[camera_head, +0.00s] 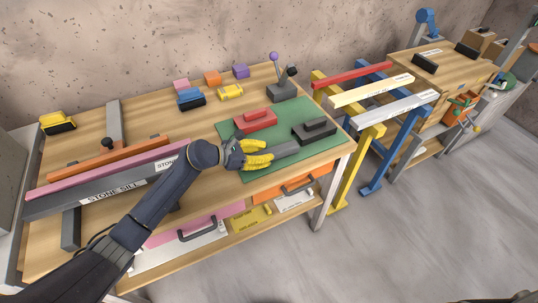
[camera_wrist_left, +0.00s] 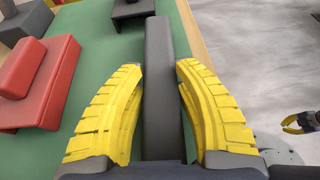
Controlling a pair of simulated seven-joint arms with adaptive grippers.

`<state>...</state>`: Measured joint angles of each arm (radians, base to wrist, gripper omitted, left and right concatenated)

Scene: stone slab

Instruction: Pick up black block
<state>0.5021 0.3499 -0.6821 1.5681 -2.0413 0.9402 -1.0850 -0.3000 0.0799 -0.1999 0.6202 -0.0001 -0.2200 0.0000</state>
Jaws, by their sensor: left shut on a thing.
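My left gripper (camera_head: 268,156) has its yellow fingers closed around a long dark grey, nearly black block (camera_head: 287,149) over the right part of the green mat. In the left wrist view the block (camera_wrist_left: 160,75) runs straight out between both fingers (camera_wrist_left: 160,100). Whether it touches the mat cannot be told. Another black block (camera_head: 314,130), with a raised grip on top, lies on the mat just beyond it. Yellow fingertips of my right gripper (camera_wrist_left: 300,121) show at the right edge of the left wrist view, above the floor; their gap is unclear.
A red block (camera_head: 254,120) sits on the green mat (camera_head: 228,128). A grey stand with a purple ball (camera_head: 283,88) is behind. Long stone sills (camera_head: 105,190) lie at left. Coloured trestles (camera_head: 365,125) stand right of the table. Grey floor is open at front right.

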